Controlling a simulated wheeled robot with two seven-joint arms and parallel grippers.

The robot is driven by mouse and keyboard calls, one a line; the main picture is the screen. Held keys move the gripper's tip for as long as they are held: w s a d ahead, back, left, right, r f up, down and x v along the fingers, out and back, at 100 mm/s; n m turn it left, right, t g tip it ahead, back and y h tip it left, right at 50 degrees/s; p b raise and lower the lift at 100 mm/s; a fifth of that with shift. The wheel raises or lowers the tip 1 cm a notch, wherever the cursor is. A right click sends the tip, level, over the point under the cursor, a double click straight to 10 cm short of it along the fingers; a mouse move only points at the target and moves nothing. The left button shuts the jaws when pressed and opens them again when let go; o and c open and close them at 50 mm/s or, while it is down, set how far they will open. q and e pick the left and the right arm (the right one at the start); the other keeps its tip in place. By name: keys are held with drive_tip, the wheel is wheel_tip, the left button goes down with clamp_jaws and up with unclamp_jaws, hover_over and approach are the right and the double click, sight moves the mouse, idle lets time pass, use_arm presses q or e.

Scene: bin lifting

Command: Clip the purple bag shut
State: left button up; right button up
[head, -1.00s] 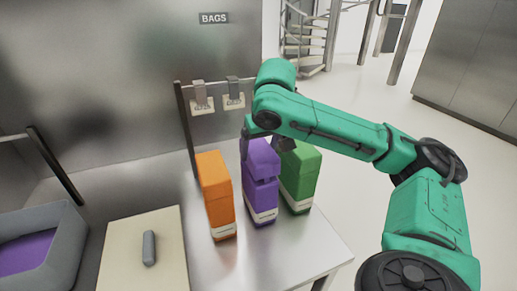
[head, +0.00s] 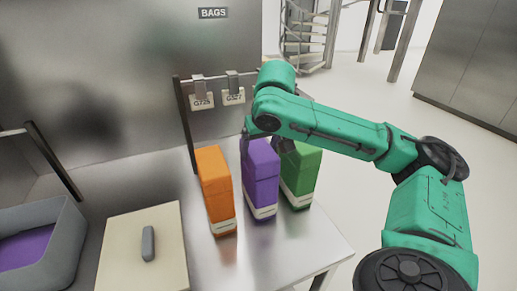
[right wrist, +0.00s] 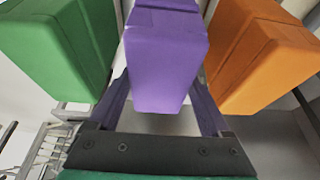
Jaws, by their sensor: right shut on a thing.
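The purple bag (head: 261,186) stands upright on the steel counter between the orange and green bags, with a pale band near its base. My right gripper (head: 263,138) is at the top of the purple bag, partly hidden by my own arm. In the right wrist view, the two fingers of my right gripper (right wrist: 164,98) lie on either side of the purple bag (right wrist: 165,60), shut on it. A small grey oblong piece (head: 148,243) lies on the cream board; I cannot tell whether it is a clip. My left gripper is out of view.
The orange bag (head: 215,185) and green bag (head: 301,172) stand close on either side. Two grey hangers with tags (head: 202,102) hang from a rail behind. A cream board (head: 115,262) and a grey bin (head: 63,245) with purple inside are at the left.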

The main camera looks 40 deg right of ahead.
idle(0.3)
drive_tip(key=shift+p, duration=0.35)
drive_tip(key=o, duration=1.2)
wheel_tip(320, 180, up, 7)
drive_tip(key=p, duration=0.8)
